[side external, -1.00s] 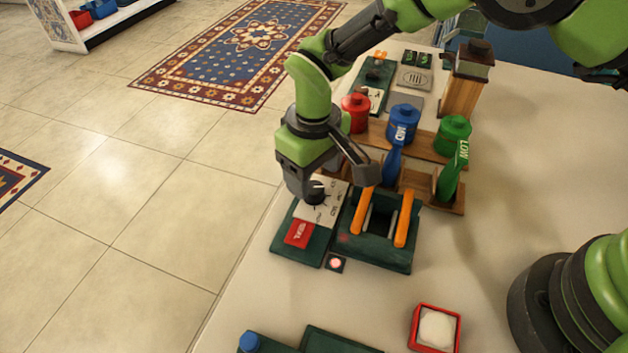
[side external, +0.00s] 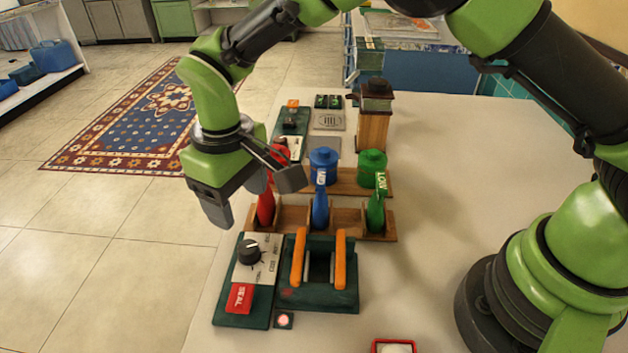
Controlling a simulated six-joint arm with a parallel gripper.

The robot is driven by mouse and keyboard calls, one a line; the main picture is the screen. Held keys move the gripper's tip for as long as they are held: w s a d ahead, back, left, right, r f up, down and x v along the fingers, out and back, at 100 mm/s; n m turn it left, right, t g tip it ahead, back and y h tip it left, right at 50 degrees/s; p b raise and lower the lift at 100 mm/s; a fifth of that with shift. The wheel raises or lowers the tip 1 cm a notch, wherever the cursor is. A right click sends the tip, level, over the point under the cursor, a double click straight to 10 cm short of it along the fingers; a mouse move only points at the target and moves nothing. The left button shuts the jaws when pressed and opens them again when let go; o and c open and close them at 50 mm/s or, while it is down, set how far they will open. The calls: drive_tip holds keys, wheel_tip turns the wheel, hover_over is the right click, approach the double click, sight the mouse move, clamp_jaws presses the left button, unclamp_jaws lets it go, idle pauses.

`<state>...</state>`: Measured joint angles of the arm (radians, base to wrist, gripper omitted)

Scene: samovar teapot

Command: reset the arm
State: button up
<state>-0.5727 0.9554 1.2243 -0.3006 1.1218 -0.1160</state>
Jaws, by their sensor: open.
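My gripper (side external: 258,200) is at the left of the table in the side external view, raised above and behind the dial panel. It is open, and I see nothing between its fingers. The dial panel (side external: 262,262) has a black knob (side external: 249,252) and a red SEAL block (side external: 240,297). The gripper is apart from the knob. A red scoop-like piece (side external: 266,207) stands just beyond the fingers, partly hidden by them.
Right of the panel is a dark green holder (side external: 338,297) with two orange bars (side external: 340,260). Behind stand a blue MID scoop (side external: 320,208), a green LOW scoop (side external: 375,212), and blue (side external: 323,160) and green canisters (side external: 372,165).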

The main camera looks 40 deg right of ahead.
drive_tip(key=s+d+r+m+t+y, duration=0.1)
drive_tip(key=s+d+r+m+t, duration=0.15)
drive_tip(key=d+r, duration=0.5)
drive_tip(key=s+d+r+m+t+y, duration=0.1)
drive_tip(key=s+d+r+m, duration=0.2)
drive_tip(key=r, duration=0.7)
drive_tip(key=s+d+r+m+t, duration=0.1)
drive_tip(key=s+d+t, duration=0.1)
drive_tip(key=s+d, duration=0.2)
drive_tip(key=s+d+r+m+t, duration=0.1)
drive_tip(key=s+d, duration=0.3)
drive_tip(key=s, duration=0.6)
drive_tip(key=shift+d+m+t, duration=0.35)
drive_tip(key=shift+d+m, duration=0.05)
drive_tip(key=shift+m, duration=0.05)
